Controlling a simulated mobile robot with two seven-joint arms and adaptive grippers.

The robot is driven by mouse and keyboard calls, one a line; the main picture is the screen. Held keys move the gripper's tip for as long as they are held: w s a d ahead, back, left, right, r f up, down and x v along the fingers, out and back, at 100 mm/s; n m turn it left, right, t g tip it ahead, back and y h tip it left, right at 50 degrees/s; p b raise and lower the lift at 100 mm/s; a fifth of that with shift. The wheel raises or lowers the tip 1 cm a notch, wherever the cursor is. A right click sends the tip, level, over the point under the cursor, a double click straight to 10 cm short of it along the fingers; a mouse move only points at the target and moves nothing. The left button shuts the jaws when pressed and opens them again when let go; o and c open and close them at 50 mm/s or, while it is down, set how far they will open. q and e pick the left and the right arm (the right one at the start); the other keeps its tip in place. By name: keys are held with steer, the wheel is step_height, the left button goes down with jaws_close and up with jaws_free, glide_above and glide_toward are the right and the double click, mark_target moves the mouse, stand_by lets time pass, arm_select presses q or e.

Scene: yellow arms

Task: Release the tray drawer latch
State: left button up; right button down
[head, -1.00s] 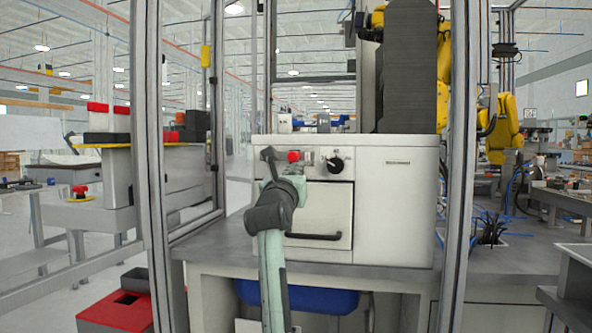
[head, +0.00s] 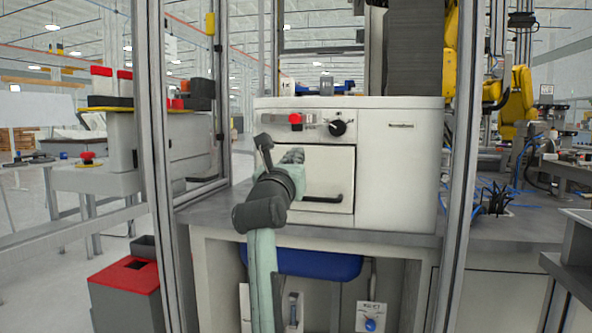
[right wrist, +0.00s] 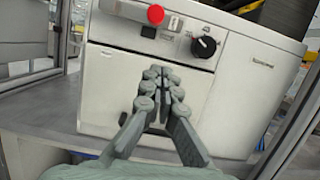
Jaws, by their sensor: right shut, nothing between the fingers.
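A white machine (head: 400,170) stands on a grey bench. Its upper front panel carries a red knob (head: 295,119) on a metal strip and a black round dial (head: 338,127) to its right. Below is a drawer front (head: 330,165) with a black bar handle (head: 322,199). In the right wrist view the red knob (right wrist: 155,14) and black dial (right wrist: 204,46) show above my fingers. My right gripper (right wrist: 158,72) is shut and empty, in front of the drawer front and below the red knob. It hides part of the handle. My left gripper is not in view.
Metal frame posts (head: 158,170) stand on both sides of the machine. A blue bin (head: 305,263) sits under the bench. A red-topped box (head: 125,275) is on the floor at left. Bench surface (head: 400,235) in front of the machine is clear.

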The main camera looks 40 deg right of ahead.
steer(key=v, duration=0.4)
steer(key=shift+s+d, duration=0.1)
steer(key=shift+s, duration=0.1)
steer(key=shift+f, duration=0.1)
stand_by(0.3)
